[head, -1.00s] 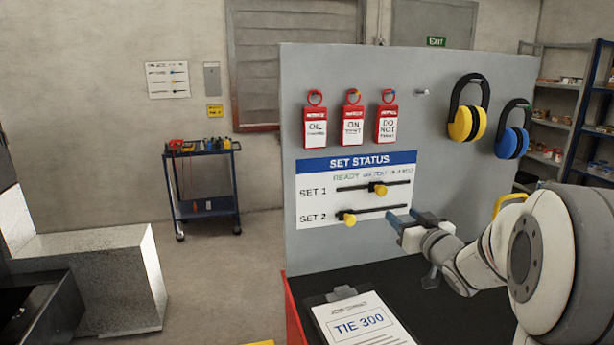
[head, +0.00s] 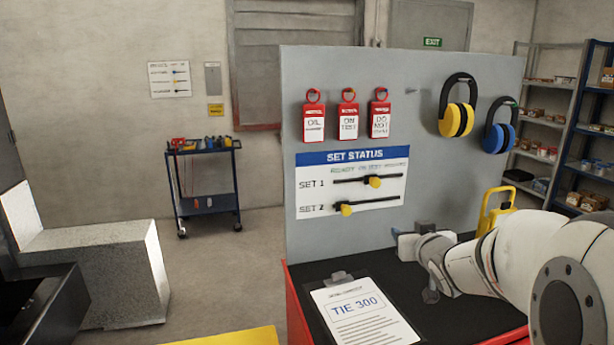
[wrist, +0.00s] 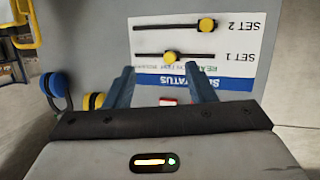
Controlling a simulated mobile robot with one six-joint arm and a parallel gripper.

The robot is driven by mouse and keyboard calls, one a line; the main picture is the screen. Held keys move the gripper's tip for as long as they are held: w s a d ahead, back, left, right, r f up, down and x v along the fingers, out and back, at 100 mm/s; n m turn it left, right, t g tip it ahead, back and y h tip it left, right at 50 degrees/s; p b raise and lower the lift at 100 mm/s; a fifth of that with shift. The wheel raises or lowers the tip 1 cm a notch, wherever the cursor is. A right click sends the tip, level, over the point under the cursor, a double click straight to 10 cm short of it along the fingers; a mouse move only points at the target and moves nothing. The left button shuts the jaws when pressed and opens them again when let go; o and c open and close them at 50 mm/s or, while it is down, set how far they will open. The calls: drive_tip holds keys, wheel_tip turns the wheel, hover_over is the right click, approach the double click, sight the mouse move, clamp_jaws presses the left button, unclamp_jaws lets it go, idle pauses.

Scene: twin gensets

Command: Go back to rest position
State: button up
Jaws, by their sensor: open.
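My gripper (head: 398,240) is in front of the grey panel (head: 455,200), right of the lower part of the status board. In the wrist view my gripper (wrist: 168,80) is open and empty, its two blue-grey fingers apart, with the panel and board beyond. The SET STATUS board (head: 352,158) has two slider bars. The SET 1 yellow knob (head: 375,182) sits right of the middle of its bar. The SET 2 yellow knob (head: 346,210) sits near the left end of its bar. Both knobs also show upside down in the wrist view, apart from the fingers.
A black bench top (head: 455,300) with a clipboard (head: 360,310) lies below the panel. Red tags (head: 348,122) and ear defenders (head: 457,118) hang on the panel. A tool cart (head: 205,185) stands at the back left. The floor (head: 235,270) left of the bench is clear.

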drive_tip(key=s+a+f+g, duration=0.2)
drive_tip(key=s+f+g, duration=0.1)
drive_tip(key=s, duration=0.6)
drive_tip(key=s+a+f+g, duration=0.3)
drive_tip(key=s+g, duration=0.2)
drive_tip(key=s, duration=0.5)
drive_tip(key=s+a+f+g, duration=0.3)
drive_tip(key=s+g, duration=0.1)
drive_tip(key=s, duration=0.6)
drive_tip(key=shift+s+a+f+m+p, duration=0.15)
drive_tip(key=shift+f+m+p, duration=0.05)
drive_tip(key=shift+m+p, duration=0.2)
drive_tip(key=shift+c, duration=0.3)
